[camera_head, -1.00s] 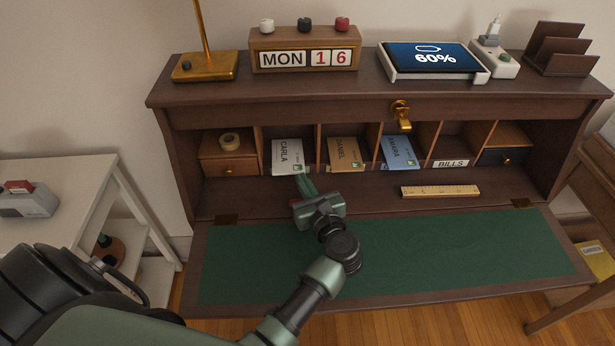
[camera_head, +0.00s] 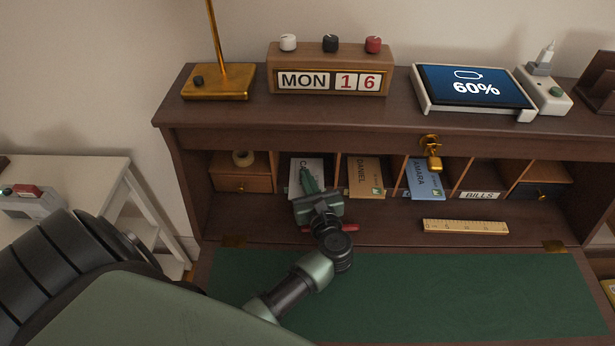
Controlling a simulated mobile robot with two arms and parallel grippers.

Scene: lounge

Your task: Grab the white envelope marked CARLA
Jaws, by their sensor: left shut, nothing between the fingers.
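The white envelope marked CARLA (camera_head: 297,170) stands in a pigeonhole of the desk, left of a tan envelope marked DANIEL (camera_head: 366,172) and a blue envelope marked AMARA (camera_head: 424,180). My left gripper (camera_head: 309,180) is in front of the white envelope, its fingers together with nothing between them. It hides part of the envelope and its lettering; whether the fingertips touch the envelope, I cannot tell. My right gripper is not in view.
Wooden dividers flank each pigeonhole. A small drawer (camera_head: 243,180) with a tape roll (camera_head: 243,158) on top is at left. A wooden ruler (camera_head: 465,227) lies on the shelf at right. A brass latch (camera_head: 431,152) hangs above the blue envelope. The green writing surface (camera_head: 440,290) is clear.

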